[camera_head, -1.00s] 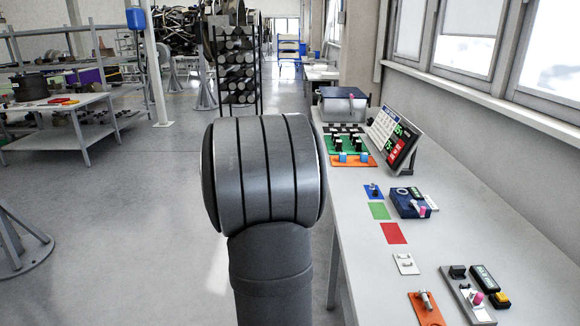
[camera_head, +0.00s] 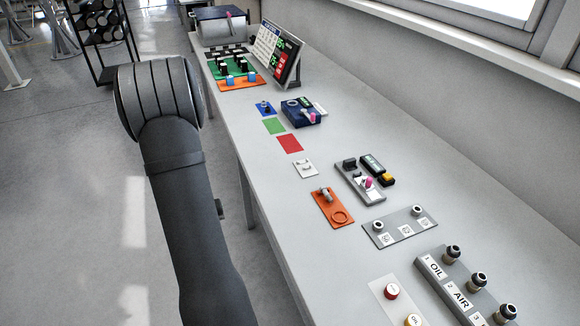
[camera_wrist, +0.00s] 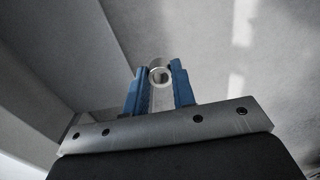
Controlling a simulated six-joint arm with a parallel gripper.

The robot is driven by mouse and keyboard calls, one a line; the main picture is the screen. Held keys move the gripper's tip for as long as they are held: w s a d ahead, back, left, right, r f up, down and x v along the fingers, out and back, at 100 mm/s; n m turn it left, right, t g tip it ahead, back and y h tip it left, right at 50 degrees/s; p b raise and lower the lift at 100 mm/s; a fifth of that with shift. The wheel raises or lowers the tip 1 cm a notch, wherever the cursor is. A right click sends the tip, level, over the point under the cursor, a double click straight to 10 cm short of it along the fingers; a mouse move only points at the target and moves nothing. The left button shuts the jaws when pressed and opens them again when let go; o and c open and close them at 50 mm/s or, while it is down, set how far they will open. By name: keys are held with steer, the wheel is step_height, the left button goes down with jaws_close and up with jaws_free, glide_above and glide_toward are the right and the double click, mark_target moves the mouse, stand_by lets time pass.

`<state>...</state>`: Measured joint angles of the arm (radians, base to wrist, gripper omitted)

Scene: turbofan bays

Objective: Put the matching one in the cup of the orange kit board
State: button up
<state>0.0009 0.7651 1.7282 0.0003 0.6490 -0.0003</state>
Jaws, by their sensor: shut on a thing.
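In the wrist view my gripper (camera_wrist: 160,90) has blue fingers shut on a silver round-ended part (camera_wrist: 160,74); its open end shows between the fingertips. In the head view the gripper is hidden. The orange kit board (camera_head: 322,203) lies on the bench, with a silver fitting (camera_head: 326,194) at its far end and an orange ring-shaped cup (camera_head: 341,216) at its near end. The cup looks empty. A grey board (camera_head: 399,232) beside it bears silver fittings at its left (camera_head: 378,226) and right (camera_head: 416,210) labels; none shows at the middle label.
A grey block labelled OIL and AIR (camera_head: 432,268) with dark fittings stands near right. A grey tray (camera_head: 350,180), a navy box (camera_head: 298,113) and a tilted display (camera_head: 283,55) stand farther back.

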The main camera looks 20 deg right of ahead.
stand_by(0.7)
steer(key=w+d+r+m, duration=0.1)
steer(key=w+r, duration=0.2)
steer(key=r, duration=0.2)
steer(key=w+r+m, duration=0.1)
steer(key=w+r, duration=0.2)
steer(key=r, duration=0.3)
step_height(320, 180, up, 6)
steer(key=m, duration=0.4)
glide_above(340, 218)
steer(key=shift+s+f, duration=0.1)
steer(key=shift+f, duration=2.9)
steer(key=shift+a+f, duration=0.1)
steer(key=shift+f, duration=0.45)
